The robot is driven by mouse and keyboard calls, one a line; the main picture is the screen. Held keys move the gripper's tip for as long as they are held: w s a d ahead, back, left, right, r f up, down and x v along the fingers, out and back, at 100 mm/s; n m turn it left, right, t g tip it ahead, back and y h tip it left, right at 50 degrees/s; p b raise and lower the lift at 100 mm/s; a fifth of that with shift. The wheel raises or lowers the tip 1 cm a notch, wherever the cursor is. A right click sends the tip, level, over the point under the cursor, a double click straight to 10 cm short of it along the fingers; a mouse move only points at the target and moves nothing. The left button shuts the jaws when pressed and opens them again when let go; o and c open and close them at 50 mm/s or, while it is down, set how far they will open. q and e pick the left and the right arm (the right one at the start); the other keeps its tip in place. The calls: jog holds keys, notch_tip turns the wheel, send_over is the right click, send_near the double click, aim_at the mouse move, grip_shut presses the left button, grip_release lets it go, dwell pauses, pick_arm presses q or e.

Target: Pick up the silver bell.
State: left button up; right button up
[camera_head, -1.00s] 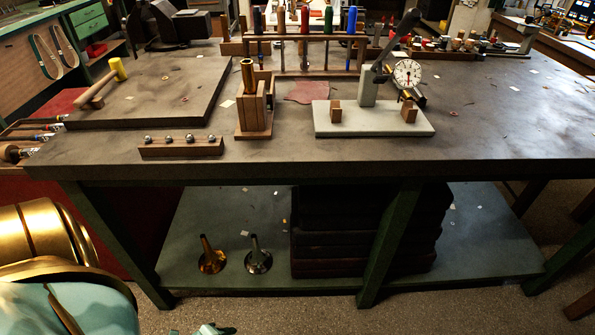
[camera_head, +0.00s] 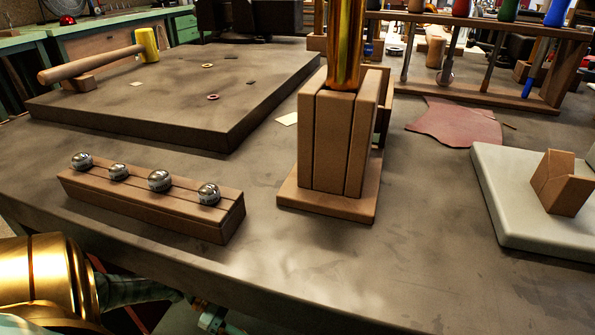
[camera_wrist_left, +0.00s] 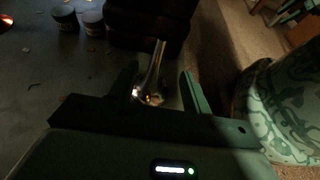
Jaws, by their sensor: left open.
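The silver bell (camera_wrist_left: 150,88) shows in the left wrist view as a shiny flare with a thin stem. It appears between the two fingers of my left gripper (camera_wrist_left: 158,82), which is open with a gap on both sides of the bell. I cannot tell whether the bell is fully within the fingers' reach or a little beyond them. In the head view the bell is out of sight; my left arm enters at the lower left and passes below the bench top's front edge. My right gripper is in neither view.
Dark stacked cases (camera_wrist_left: 150,22) stand just beyond the bell, and pots (camera_wrist_left: 92,20) stand to their left. On the bench top are a wooden block with steel balls (camera_head: 150,205), a wooden clamp block (camera_head: 335,140) holding a brass tube and a mallet (camera_head: 95,65).

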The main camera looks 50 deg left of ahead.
pick_arm(q)
jog(key=b+x, duration=0.3)
jog(key=x, duration=0.9)
jog(key=shift+f, duration=0.2)
jog(key=shift+d, duration=0.15)
grip_shut()
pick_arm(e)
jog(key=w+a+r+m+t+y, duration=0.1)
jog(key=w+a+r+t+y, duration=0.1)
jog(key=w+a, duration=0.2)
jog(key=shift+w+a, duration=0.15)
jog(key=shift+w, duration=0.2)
